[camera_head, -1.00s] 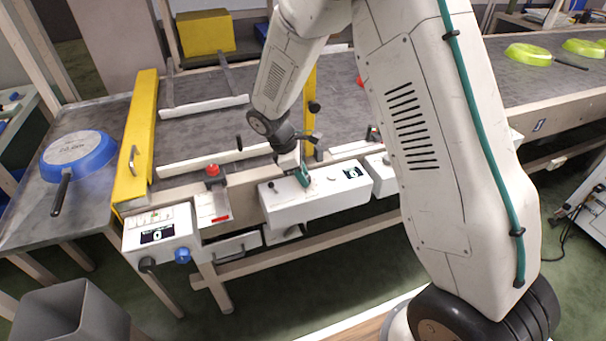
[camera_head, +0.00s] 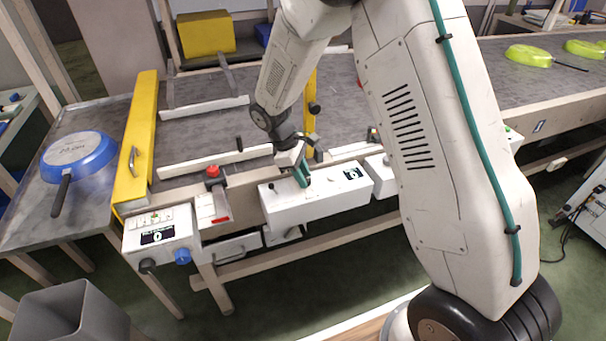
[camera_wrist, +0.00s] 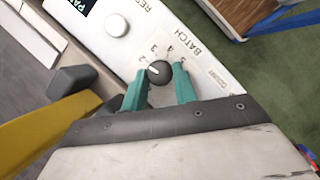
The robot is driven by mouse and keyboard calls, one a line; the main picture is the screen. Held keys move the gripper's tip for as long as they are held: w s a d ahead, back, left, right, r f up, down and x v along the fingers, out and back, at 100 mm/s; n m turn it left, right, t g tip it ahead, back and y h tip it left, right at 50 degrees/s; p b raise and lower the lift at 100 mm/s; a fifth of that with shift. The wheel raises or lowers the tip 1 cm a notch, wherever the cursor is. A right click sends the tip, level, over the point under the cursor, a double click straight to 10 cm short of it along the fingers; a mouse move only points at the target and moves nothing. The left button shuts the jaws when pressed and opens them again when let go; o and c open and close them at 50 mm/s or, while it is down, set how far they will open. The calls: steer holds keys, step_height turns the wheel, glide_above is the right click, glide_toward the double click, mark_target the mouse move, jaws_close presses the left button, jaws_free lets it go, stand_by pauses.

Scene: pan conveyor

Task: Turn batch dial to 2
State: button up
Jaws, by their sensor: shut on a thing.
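The batch dial (camera_wrist: 160,73) is a round black knob on a white control box (camera_head: 290,213), with the word BATCH and small numbers printed around it in the wrist view. Its white pointer mark faces up-left, toward the number 2. My gripper (camera_wrist: 161,82) has its two teal fingers on either side of the dial and is shut on it. In the head view my gripper (camera_head: 303,176) reaches down onto the box top, and the dial is hidden there by the fingers.
A white round button (camera_wrist: 116,25) and a dark display sit on the same box. A second control box (camera_head: 160,236) with a lit display stands left, near a red button (camera_head: 213,171). A yellow guard (camera_head: 137,145) and a blue pan (camera_head: 78,156) are farther left.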

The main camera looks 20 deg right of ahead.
steer(key=o, duration=1)
steer(key=shift+c, duration=0.2)
steer(key=v, duration=0.8)
steer(key=shift+d+f, duration=0.1)
steer(key=m+g, duration=0.1)
steer(key=m, duration=0.1)
glide_above(300, 193)
steer(key=s+d+r+m+t+y, duration=0.1)
steer(key=s+d+r+m, duration=0.1)
steer(key=s+r, duration=0.4)
steer(key=s+d+r+m+t+y, duration=0.1)
steer(key=s+r+m, duration=0.3)
steer(key=s, duration=0.9)
steer(key=s+d+r+m+t+y, duration=0.1)
steer(key=s+d+r+m+t, duration=0.2)
steer(key=s+r, duration=0.6)
steer(key=shift+s+r+y, duration=0.3)
steer(key=shift+r+y, duration=0.05)
steer(key=shift+y, duration=0.05)
